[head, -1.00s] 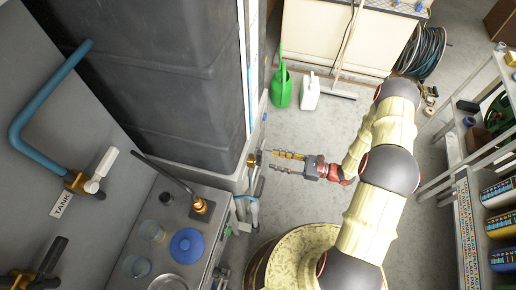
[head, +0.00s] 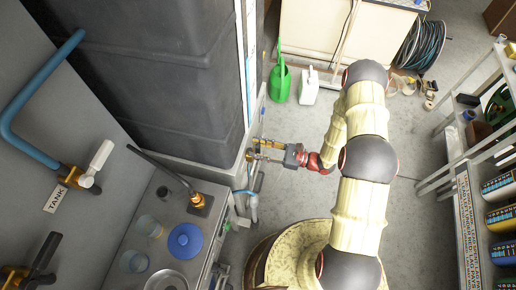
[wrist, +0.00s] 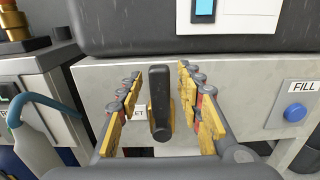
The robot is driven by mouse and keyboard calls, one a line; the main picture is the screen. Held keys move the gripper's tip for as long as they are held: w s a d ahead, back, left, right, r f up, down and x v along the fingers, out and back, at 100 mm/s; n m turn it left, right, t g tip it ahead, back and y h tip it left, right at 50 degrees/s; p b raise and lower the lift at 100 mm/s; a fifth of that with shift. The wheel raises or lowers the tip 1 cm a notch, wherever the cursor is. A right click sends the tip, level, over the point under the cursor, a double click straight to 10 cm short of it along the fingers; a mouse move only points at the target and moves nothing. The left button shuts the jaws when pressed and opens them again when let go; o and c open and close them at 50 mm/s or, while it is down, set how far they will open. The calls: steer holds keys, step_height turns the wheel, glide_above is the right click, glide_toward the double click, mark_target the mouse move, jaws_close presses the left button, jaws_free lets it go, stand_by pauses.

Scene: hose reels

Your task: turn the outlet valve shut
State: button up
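The outlet valve shows in the wrist view as a dark lever handle (wrist: 160,98), standing upright in front of a grey panel. A white label (wrist: 139,113), partly hidden and ending in "ET", is beside it. My gripper (wrist: 158,85) is open, with one yellow-and-grey finger on each side of the handle. Gaps show on both sides, so neither finger seems to touch it. In the head view my gripper (head: 262,149) reaches left to the foot of the dark tank, where the fingers mostly hide the valve.
A blue button (wrist: 295,113) under a FILL label is right of the valve. The dark tank (head: 180,80) rises above. A bench with a blue lid (head: 186,241) and jars stands near left. A green watering can (head: 280,84) stands on the floor behind. A shelf rack (head: 455,150) is at right.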

steer(key=shift+c, duration=0.8)
steer(key=c, duration=0.8)
